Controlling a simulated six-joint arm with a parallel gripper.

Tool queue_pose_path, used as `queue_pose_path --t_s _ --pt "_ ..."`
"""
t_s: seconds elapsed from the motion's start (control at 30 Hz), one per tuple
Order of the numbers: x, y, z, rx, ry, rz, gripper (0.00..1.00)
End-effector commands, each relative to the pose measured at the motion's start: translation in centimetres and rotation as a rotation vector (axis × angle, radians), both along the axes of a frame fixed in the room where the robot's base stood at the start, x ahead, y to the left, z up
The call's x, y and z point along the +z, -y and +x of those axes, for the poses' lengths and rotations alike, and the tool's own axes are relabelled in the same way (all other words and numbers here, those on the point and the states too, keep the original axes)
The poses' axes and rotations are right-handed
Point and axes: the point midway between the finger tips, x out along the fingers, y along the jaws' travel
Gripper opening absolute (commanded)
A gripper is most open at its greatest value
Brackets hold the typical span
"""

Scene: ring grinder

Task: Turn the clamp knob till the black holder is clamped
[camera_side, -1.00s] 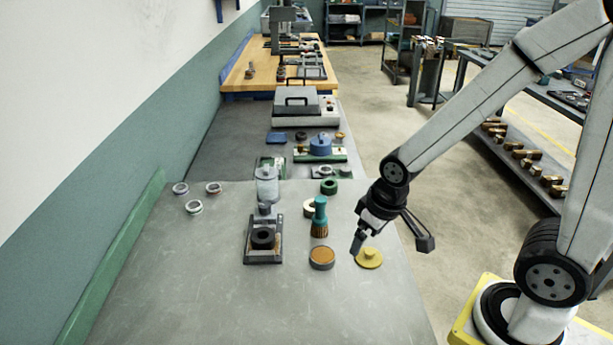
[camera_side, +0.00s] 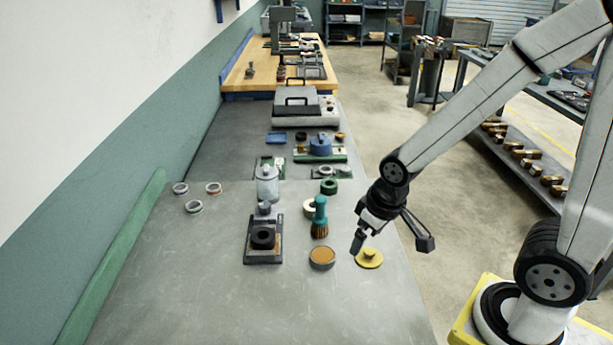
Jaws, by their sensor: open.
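The black holder (camera_side: 263,238) is a dark ring-shaped piece sitting on a small grey fixture (camera_side: 263,258) on the near table. A small grey knob (camera_side: 264,208) stands at the back end of that fixture, behind the holder; I take it as the clamp knob. Whether the holder is clamped cannot be told at this size. My gripper (camera_side: 358,242) is open and empty. It hangs to the right of the fixture, beside and partly in front of a yellow lidded disc, well apart from the knob and holder.
A clear jar (camera_side: 267,184) is behind the knob. Several metal rings (camera_side: 194,207) lie at left. The table's front is clear.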

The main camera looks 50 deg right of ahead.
Motion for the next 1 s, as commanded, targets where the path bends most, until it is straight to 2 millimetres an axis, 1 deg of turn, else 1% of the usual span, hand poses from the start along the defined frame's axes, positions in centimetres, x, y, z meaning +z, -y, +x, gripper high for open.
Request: queue_pose_path --t_s 0.07,0.1,0.13,0.27,0.33,0.47,0.67,0.8,1.0 --pt "0.0 0.0 0.0 0.000 0.000 0.000 1.00" --pt "0.0 0.0 0.0 0.000 0.000 0.000 0.87" --pt "0.0 0.0 0.0 0.001 0.000 0.000 0.84" --pt "0.1 0.0 0.5 0.018 -0.002 -0.004 0.84" --pt "0.2 0.0 1.1 0.042 -0.005 -0.010 0.84" --pt "0.5 0.0 2.9 0.120 -0.016 -0.027 0.84" --pt "1.1 0.0 7.3 0.317 -0.043 -0.068 0.84" --pt "1.4 0.0 10.8 0.478 -0.063 -0.096 0.84" --pt "1.6 0.0 15.4 0.710 -0.090 -0.132 0.84"
